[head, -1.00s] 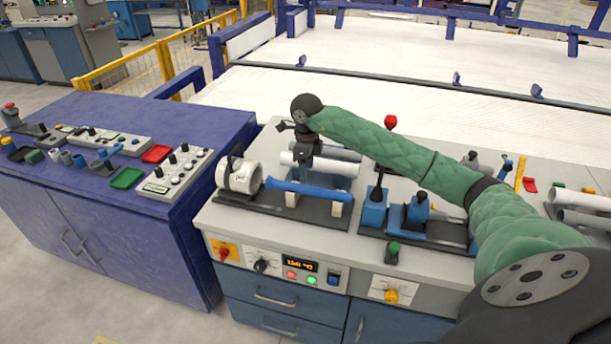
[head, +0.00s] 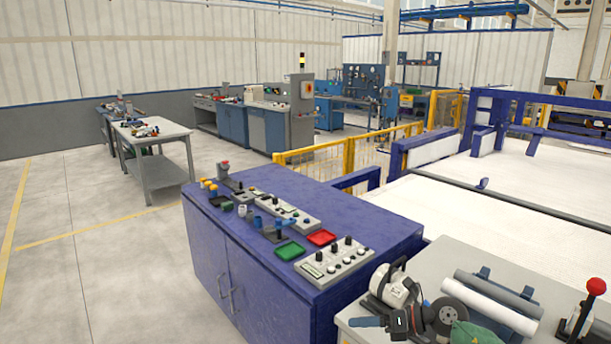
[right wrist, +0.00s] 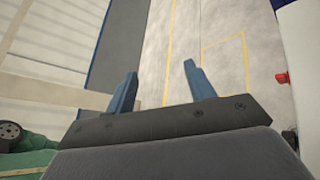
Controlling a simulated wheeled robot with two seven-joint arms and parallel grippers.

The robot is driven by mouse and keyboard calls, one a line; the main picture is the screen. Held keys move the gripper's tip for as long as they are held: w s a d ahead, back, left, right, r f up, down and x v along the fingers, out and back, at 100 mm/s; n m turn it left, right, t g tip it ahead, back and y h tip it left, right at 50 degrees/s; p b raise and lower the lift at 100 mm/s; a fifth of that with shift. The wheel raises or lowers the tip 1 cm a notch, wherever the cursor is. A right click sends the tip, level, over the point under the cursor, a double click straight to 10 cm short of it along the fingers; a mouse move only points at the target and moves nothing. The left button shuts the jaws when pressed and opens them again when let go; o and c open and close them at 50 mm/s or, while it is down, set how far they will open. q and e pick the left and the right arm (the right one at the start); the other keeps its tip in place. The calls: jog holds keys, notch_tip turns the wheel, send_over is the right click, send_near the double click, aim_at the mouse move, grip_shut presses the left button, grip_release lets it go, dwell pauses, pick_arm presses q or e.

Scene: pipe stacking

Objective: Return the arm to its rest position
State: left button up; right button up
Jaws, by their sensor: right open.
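My right gripper (head: 358,321) is at the lower right of the head view, over the front left part of the grey bench (head: 440,258). It points left, with blue fingers beside a black wrist, and part of my green arm shows behind it. In the right wrist view the two blue fingers of the gripper (right wrist: 160,84) stand apart with nothing between them. A white pipe (head: 489,306) and a grey pipe (head: 499,292) lie side by side on a rack behind the wrist. My left gripper is not in view.
A white round clamp (head: 392,284) stands close behind the gripper. A red-knobbed lever (head: 596,287) is at the right edge. A blue cabinet (head: 215,262) with control panels and green and red trays stands to the left. Open floor lies farther left.

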notch_tip(320, 180, up, 6)
jog(key=s+a+m+t+y, duration=0.1)
jog(key=s+m+t, duration=0.1)
jog(key=m+t, duration=1)
jog(key=s+d+f+m+h, duration=0.5)
jog(key=m+h, duration=0.3)
jog(key=m, duration=0.3)
jog(key=s+d+f+m+h, duration=0.2)
jog(key=d+f+m+h, duration=0.3)
jog(key=f+m+h, duration=0.55)
jog(key=s+a+f+m+g+y, duration=0.1)
jog(key=s+f+m+g+y, duration=0.15)
jog(key=s+f+g, duration=0.65)
jog(key=s+a+f+m+g+y, duration=0.1)
jog(key=s+f+m+g, duration=0.2)
jog(key=s, duration=1.2)
jog(key=s+a+f+g, duration=0.1)
jog(key=a+f, duration=0.1)
jog(key=f, duration=1.2)
jog(key=s+a+f+m+g, duration=0.1)
jog(key=s+a+f, duration=0.1)
jog(key=f, duration=1.2)
jog(key=shift+a+f+y, duration=0.25)
jog(key=shift+a+y, duration=0.05)
jog(key=shift+a, duration=0.1)
